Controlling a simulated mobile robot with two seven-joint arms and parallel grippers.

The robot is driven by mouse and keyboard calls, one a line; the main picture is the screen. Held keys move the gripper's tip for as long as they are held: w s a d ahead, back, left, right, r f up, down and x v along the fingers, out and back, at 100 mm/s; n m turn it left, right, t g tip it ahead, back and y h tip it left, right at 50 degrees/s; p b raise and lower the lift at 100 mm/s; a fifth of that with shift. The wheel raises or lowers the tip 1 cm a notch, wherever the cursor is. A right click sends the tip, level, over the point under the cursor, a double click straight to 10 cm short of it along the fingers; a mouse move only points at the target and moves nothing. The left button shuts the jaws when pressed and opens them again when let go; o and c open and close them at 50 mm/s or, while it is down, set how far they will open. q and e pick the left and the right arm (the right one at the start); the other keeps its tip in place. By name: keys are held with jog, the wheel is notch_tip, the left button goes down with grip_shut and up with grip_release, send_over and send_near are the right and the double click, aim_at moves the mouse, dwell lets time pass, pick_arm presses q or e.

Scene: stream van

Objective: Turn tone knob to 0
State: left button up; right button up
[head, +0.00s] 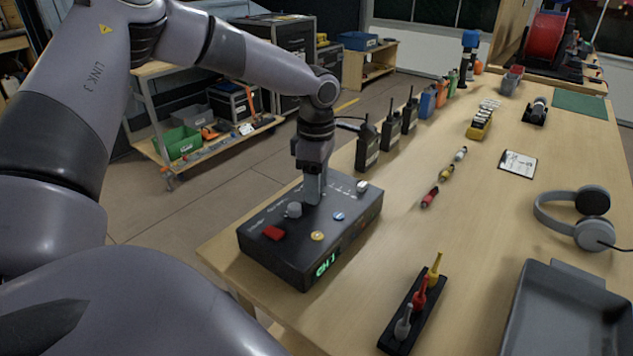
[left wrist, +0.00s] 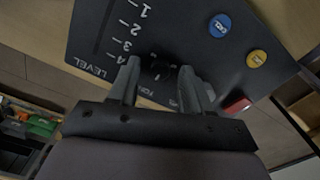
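A black control box (head: 350,223) with a lit green "CH 1" display stands on the table's left part. Its top carries a grey knob (head: 293,209), a white knob (head: 362,186), a red button (head: 274,233), a yellow button (head: 317,236) and a blue button (head: 339,216). My left gripper (head: 314,195) points down onto the box top, between the two knobs. In the left wrist view its fingers (left wrist: 160,68) are apart, with a small dark shape between them beside a partly hidden label starting "TON". The tone knob's pointer and setting cannot be read. My right gripper is out of view.
Black radios (head: 367,145) stand behind the box. A black holder (head: 412,318) with red, yellow and grey pieces is in front. A grey tray (head: 565,315) and headphones (head: 578,216) are to the right.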

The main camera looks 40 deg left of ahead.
pick_arm(q)
jog(key=shift+r, duration=0.15)
notch_tip(320, 180, up, 7)
jog(key=shift+f, duration=0.1)
dwell(0.4)
jog(key=shift+s, duration=0.1)
dwell(0.4)
